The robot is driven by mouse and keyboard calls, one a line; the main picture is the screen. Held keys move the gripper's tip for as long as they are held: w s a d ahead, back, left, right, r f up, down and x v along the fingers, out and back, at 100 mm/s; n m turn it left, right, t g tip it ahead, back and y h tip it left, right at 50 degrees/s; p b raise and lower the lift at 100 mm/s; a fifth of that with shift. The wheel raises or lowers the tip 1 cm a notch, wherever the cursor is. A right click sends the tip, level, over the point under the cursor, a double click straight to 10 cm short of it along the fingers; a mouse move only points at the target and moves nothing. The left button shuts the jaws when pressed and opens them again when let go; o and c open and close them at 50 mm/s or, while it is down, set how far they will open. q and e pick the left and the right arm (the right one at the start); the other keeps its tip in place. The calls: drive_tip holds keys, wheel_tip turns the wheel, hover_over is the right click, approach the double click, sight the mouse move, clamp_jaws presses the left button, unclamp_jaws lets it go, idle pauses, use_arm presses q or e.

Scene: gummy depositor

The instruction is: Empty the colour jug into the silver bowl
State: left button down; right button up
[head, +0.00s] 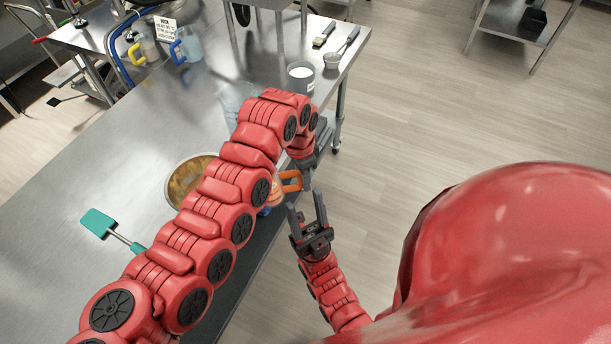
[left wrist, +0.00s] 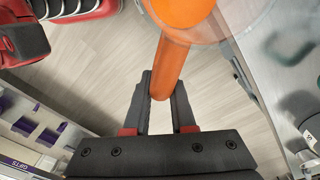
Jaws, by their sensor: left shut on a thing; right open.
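The colour jug has an orange handle (head: 291,182) and a clear body. My left gripper (head: 308,174) is shut on that handle near the table's front edge. The left wrist view shows the handle (left wrist: 170,65) between the fingers (left wrist: 160,95) and part of the clear jug body (left wrist: 235,18) at the top. The silver bowl (head: 173,188) stands on the table left of the jug, partly behind my arm, with orange-brown showing inside. My right gripper (head: 308,212) is open and empty beside the table edge.
A teal spatula (head: 98,222) lies left of the bowl on the steel table (head: 100,165). A clear container (head: 232,98) stands behind my left arm. Jugs with yellow and blue handles (head: 187,45) stand at the far left.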

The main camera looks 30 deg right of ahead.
use_arm(q)
drive_tip(key=shift+w+a+r, duration=0.25)
drive_tip(key=shift+r, duration=0.05)
drive_tip(key=shift+a+r+g+h+p, duration=0.3)
drive_tip(key=shift+h, duration=0.2)
drive_tip(key=shift+w+a+r+h+p, duration=0.15)
drive_tip(key=shift+r+p, duration=0.2)
drive_tip(key=shift+r, duration=0.35)
drive_tip(key=shift+a+r+h+p, duration=0.15)
drive_tip(key=shift+r+p, duration=0.2)
drive_tip(key=shift+r, duration=0.3)
drive_tip(key=shift+w+a+r+h, duration=0.1)
drive_tip(key=shift+r+h, duration=0.05)
drive_tip(key=shift+r, duration=0.55)
drive_tip(key=shift+w+a+r+h, duration=0.1)
drive_tip(key=shift+r+h, duration=0.05)
drive_tip(key=shift+r, duration=0.5)
drive_tip(key=shift+g+h, duration=0.4)
drive_tip(key=shift+h, duration=0.1)
drive_tip(key=shift+s+d+p+v, duration=0.15)
drive_tip(key=shift+p+v, duration=1)
drive_tip(key=shift+v, duration=0.35)
drive_tip(key=shift+s+d+p+v, duration=0.1)
drive_tip(key=shift+d+p+v, duration=0.05)
drive_tip(key=shift+p+v, duration=1.15)
drive_tip(key=shift+r+b, duration=0.3)
